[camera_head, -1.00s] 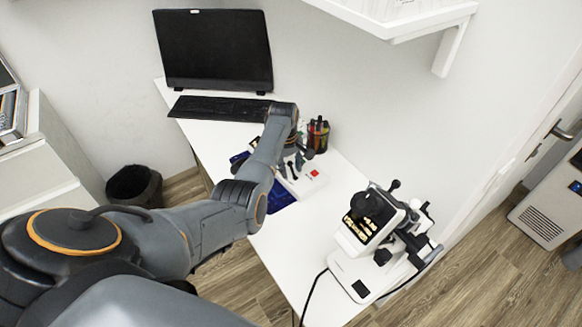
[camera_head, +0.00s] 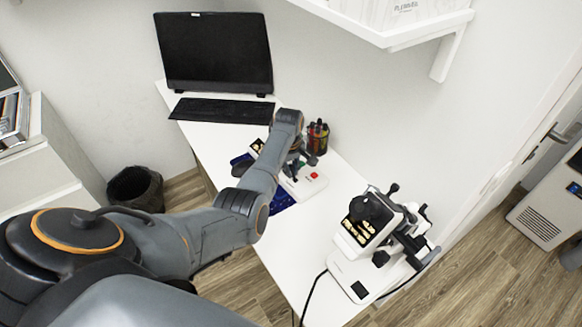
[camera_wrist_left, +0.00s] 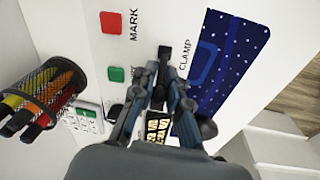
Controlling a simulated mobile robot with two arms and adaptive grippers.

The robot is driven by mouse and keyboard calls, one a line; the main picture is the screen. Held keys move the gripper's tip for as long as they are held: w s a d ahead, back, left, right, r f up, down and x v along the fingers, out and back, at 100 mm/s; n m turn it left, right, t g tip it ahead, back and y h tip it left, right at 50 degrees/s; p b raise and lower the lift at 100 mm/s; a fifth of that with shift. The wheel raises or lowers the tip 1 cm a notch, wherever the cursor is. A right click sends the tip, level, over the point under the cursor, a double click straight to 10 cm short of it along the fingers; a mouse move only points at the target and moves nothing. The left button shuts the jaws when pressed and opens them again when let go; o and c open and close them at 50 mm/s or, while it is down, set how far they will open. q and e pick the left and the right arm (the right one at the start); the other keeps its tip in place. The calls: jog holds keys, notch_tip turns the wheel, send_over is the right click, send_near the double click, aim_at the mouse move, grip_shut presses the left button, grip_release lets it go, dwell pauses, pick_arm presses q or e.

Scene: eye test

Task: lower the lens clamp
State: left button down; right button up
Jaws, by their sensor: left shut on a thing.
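The lens device is a white box (camera_head: 308,186) on the desk with a red button. In the left wrist view its white top (camera_wrist_left: 95,45) carries a red button (camera_wrist_left: 111,22) by the word MARK, a green button (camera_wrist_left: 116,74) and the word CLAMP. My left gripper (camera_wrist_left: 160,72) is beside the word CLAMP, its fingers close together and shut on what appears to be the dark clamp lever. The fingers hide most of it, so I cannot tell how far it is tilted. In the head view my left gripper (camera_head: 294,164) is over the box. My right gripper is not in view.
A pen cup (camera_head: 318,137) stands close behind the box. A blue speckled mat (camera_wrist_left: 228,65) lies beside it. A white instrument (camera_head: 370,245) stands at the desk's near end. A keyboard (camera_head: 222,110) and monitor (camera_head: 214,52) are at the far end. A shelf (camera_head: 420,30) overhangs the right.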

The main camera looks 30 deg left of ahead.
aim_at(300, 185)
pick_arm(q)
jog(key=shift+s+d+r+y+p, duration=0.15)
jog(key=shift+d+r+y+p, duration=0.2)
jog(key=shift+y+p, duration=0.45)
jog(key=shift+d+t+y+p, duration=0.2)
jog(key=shift+t+y+p, duration=0.1)
jog(key=shift+p, duration=0.15)
jog(key=shift+s+d+f+y, duration=0.1)
jog(key=shift+d+f+y, duration=0.15)
jog(key=shift+y, duration=0.55)
jog(key=shift+d+t+y, duration=0.25)
jog(key=shift+t+y, duration=0.15)
jog(key=shift+s+d+f+y+b, duration=0.1)
jog(key=shift+d+f+y+b, duration=0.05)
jog(key=shift+y+b, duration=0.3)
jog(key=y+b, duration=0.1)
jog(key=t+y+b, duration=0.1)
jog(key=b, duration=0.1)
jog(key=d+y+b, duration=0.1)
jog(key=b, duration=0.1)
jog(key=shift+s+d+f+t, duration=0.1)
jog(key=shift+s+f+t, duration=0.1)
jog(key=shift+f+t, duration=0.1)
jog(key=shift+d+r+y+b, duration=0.25)
jog(key=shift+y+b, duration=0.6)
jog(key=shift+b, duration=0.35)
jog(key=shift+a, duration=0.1)
jog(key=c, duration=1.3)
grip_release()
